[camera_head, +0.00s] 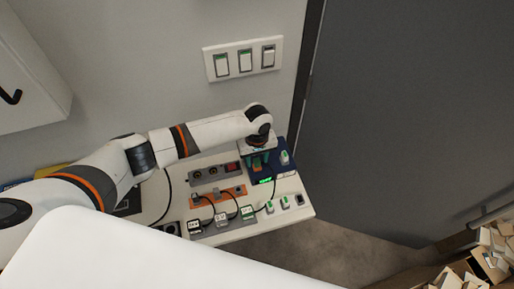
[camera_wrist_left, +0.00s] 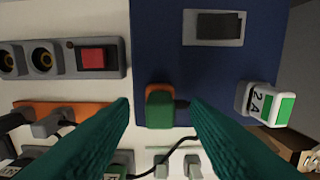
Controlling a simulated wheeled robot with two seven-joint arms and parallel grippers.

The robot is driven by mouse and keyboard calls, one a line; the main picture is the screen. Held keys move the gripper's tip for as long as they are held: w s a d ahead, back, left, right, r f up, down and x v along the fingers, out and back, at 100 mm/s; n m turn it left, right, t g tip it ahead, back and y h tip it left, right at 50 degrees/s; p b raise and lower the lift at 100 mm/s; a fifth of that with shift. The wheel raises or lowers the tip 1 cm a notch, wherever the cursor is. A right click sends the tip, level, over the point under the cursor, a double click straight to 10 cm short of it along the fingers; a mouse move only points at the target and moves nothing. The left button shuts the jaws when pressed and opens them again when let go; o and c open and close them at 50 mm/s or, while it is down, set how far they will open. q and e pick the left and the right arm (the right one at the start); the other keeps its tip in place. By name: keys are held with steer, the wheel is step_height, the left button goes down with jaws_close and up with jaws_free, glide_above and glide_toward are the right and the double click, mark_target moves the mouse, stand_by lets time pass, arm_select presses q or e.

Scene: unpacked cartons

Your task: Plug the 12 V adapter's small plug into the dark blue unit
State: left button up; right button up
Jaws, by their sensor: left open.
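The dark blue unit (camera_head: 285,172) stands at the right end of the white shelf; its face (camera_wrist_left: 225,75) fills much of the left wrist view. My left gripper (camera_head: 262,162) is over the unit. Its teal fingers (camera_wrist_left: 160,103) are open, one on each side of a small green block with an orange top (camera_wrist_left: 160,110) at the unit's face. I cannot tell whether they touch it. Labelled adapters (camera_head: 221,218) with black cables sit along the front strip; their labels are too small to read, so I cannot tell which is 12 V. My right gripper is not in view.
An orange strip (camera_head: 212,198) and a grey panel with round sockets and a red switch (camera_wrist_left: 91,58) lie left of the unit. A white-and-green piece marked 2 A (camera_wrist_left: 270,102) sticks out at its right. Several small green-topped pieces (camera_head: 285,203) line the shelf's front.

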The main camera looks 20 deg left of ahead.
mark_target(257, 160)
arm_select(q)
step_height(257, 160, up, 11)
steer(key=b, duration=0.1)
steer(key=shift+f, duration=0.15)
stand_by(0.4)
